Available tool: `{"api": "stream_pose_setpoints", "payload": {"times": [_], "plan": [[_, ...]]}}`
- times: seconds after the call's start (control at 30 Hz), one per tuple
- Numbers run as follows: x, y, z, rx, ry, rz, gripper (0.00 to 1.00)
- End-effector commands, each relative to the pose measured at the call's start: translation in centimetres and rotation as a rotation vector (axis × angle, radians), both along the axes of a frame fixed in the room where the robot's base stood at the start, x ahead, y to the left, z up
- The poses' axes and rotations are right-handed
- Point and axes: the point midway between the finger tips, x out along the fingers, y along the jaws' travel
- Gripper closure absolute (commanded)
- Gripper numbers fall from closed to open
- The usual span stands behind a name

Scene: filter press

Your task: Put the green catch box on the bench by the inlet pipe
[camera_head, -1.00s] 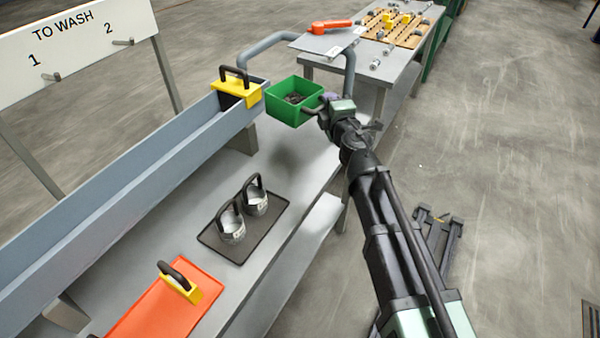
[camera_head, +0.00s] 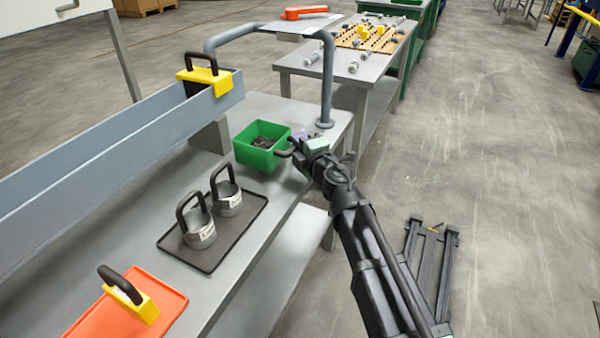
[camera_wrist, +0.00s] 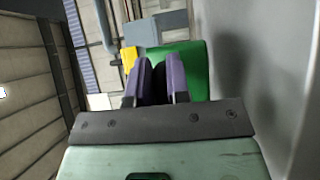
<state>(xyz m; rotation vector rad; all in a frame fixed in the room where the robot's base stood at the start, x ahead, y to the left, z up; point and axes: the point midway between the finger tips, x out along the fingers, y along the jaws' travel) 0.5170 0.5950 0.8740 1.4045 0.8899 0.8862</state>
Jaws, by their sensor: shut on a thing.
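The green catch box (camera_head: 258,157) is upright, with dark bits inside, at the far end of the grey bench (camera_head: 243,208). It also shows in the wrist view (camera_wrist: 194,70) behind my fingers. My gripper (camera_head: 297,143) is shut on the dark handle at its right side; the purple fingers (camera_wrist: 160,80) hide most of the handle in the wrist view. The blue-grey inlet pipe (camera_head: 327,80) arches over and comes down to a round foot on the bench, just right of and behind the box. I cannot tell whether the box touches the bench top.
A grey trough (camera_head: 110,155) with a yellow handled clip (camera_head: 208,80) runs along the left. A dark tray (camera_head: 215,237) with two handled weights and an orange mat (camera_head: 128,305) lie nearer. A second table (camera_head: 375,65) stands behind. Bench top around the box looks clear.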

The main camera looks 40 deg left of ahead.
Motion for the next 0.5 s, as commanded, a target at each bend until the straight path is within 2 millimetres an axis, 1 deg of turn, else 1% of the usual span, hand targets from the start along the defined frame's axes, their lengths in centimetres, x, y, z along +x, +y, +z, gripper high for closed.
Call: {"api": "stream_pose_setpoints", "payload": {"times": [0.07,0.2,0.27,0.5], "plan": [[0.0,0.0,-0.3,0.000,0.001,0.000,1.00],[0.0,0.0,-3.5,0.000,0.001,0.000,1.00],[0.0,0.0,-4.4,0.000,0.001,0.000,1.00],[0.0,0.0,-3.9,0.000,0.001,0.000,1.00]]}}
